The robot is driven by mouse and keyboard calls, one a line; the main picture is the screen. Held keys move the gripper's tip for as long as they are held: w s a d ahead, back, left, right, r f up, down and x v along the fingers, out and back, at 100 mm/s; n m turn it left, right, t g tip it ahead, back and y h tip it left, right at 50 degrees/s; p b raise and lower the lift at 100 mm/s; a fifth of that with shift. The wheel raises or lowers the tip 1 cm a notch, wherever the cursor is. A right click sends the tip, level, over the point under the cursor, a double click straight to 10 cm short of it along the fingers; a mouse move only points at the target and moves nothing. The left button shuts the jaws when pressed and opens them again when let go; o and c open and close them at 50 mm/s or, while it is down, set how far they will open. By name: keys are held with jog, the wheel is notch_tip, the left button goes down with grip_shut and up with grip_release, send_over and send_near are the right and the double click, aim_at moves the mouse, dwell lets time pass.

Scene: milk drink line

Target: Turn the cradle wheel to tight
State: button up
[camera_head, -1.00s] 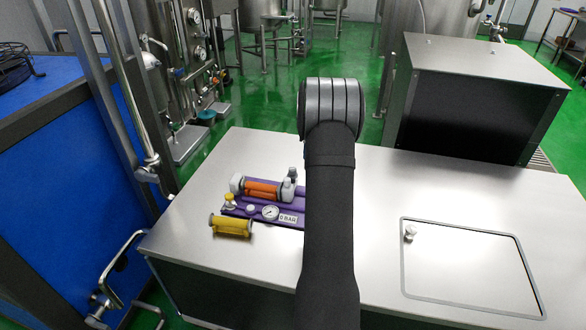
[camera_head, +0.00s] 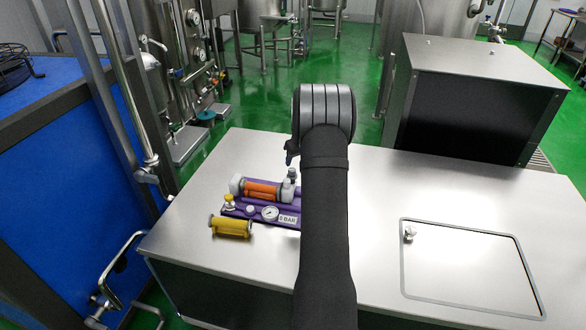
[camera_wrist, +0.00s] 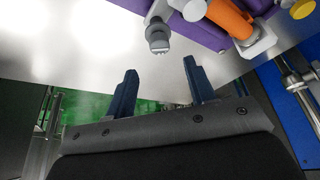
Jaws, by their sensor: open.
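The purple cradle base (camera_head: 235,209) stands on the steel table and holds an orange cylinder (camera_head: 262,189). Its gauge (camera_head: 270,213) and "0 BAR" label (camera_head: 288,219) face the front. A grey knob-like part (camera_head: 289,188) stands at its right end, partly close to my arm; I cannot tell for sure that it is the wheel. In the wrist view, a grey ribbed knob (camera_wrist: 158,38) projects beyond the purple base (camera_wrist: 195,30), just ahead of the fingers. My gripper (camera_wrist: 160,80) is open and empty, apart from the knob. The head view hides most of it behind my arm.
A framed panel with a small knob (camera_head: 409,234) is on the right of the table (camera_head: 375,200). The tabletop between is clear.

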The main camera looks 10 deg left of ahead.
jog(key=x, duration=0.7)
jog(key=shift+c, duration=0.4)
jog(key=c, duration=0.9)
